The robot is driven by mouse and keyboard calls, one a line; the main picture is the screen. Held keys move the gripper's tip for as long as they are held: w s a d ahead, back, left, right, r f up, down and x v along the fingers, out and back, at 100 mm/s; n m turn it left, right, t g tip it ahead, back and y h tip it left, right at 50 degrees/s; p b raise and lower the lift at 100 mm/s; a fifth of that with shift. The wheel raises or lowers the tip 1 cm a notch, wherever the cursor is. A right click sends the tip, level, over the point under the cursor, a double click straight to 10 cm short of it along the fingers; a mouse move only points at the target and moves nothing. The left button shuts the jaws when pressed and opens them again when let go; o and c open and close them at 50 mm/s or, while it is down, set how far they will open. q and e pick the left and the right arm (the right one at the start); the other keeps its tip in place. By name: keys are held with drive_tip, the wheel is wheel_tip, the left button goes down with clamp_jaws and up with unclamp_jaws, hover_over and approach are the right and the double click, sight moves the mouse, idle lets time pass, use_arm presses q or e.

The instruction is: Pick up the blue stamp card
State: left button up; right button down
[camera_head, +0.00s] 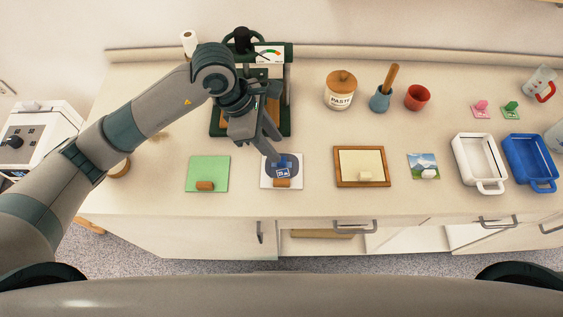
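A pale card (269,180) with a dark round print and a small blue-and-white picture lies on the counter, left of centre. A small brown block (283,183) sits at its front edge. I take this to be the blue stamp card. My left gripper (278,149) reaches down from the upper left, with its fingers just above the card's back edge. The fingers look apart with nothing between them. I cannot tell whether a fingertip touches the card. My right gripper is not in view.
A green card (208,170) lies left of the stamp card, a wood-framed panel (361,166) and a landscape print (423,164) right. A dark green press (284,118) stands behind. White (478,158) and blue (530,162) trays, a paste jar (340,92) and a red cup (418,97) stand right.

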sight(281, 167)
use_arm(q)
drive_tip(key=shift+s+d+f+p, duration=0.15)
drive_tip(key=shift+s+f+p, duration=0.15)
drive_tip(key=shift+f+p, duration=0.3)
drive_tip(key=p+x, duration=0.1)
drive_tip(key=x, duration=0.1)
drive_tip(key=shift+s+d+f, duration=0.1)
drive_tip(key=shift+f, duration=0.3)
drive_tip(key=shift+d+f, duration=0.1)
drive_tip(key=shift+f, duration=0.25)
drive_tip(key=shift+c, duration=0.3)
clamp_jaws()
